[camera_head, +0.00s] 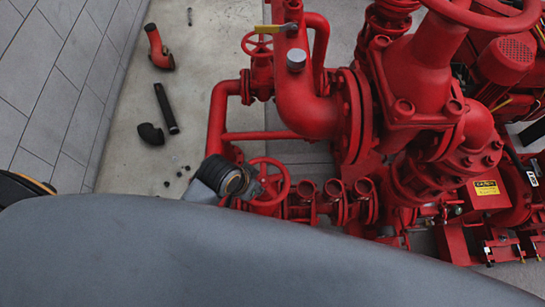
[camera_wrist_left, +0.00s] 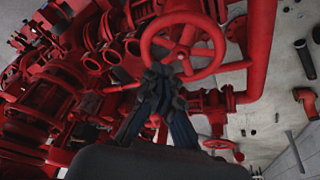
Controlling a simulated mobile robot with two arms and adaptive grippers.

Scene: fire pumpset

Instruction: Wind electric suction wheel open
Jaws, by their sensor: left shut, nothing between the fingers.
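A red handwheel (camera_head: 283,183) with spokes sits low among the red pipes, in the centre of the head view. It shows larger in the left wrist view (camera_wrist_left: 183,72), with its ring and spokes clear. My left gripper (camera_head: 254,187) is at the left side of this wheel in the head view. In the left wrist view my left gripper (camera_wrist_left: 165,80) has its dark fingers together at the wheel's lower rim, with nothing between them. I cannot tell whether the fingertips touch the rim or a spoke. My right gripper is not in view.
A large red handwheel (camera_head: 485,14) tops the big valve at upper right. A smaller wheel (camera_head: 256,44) sits by the upper pipe. Red pipework (camera_head: 218,115) crowds the gripper. Loose dark pipe pieces (camera_head: 166,108) and a red elbow (camera_head: 158,48) lie on the open floor at left.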

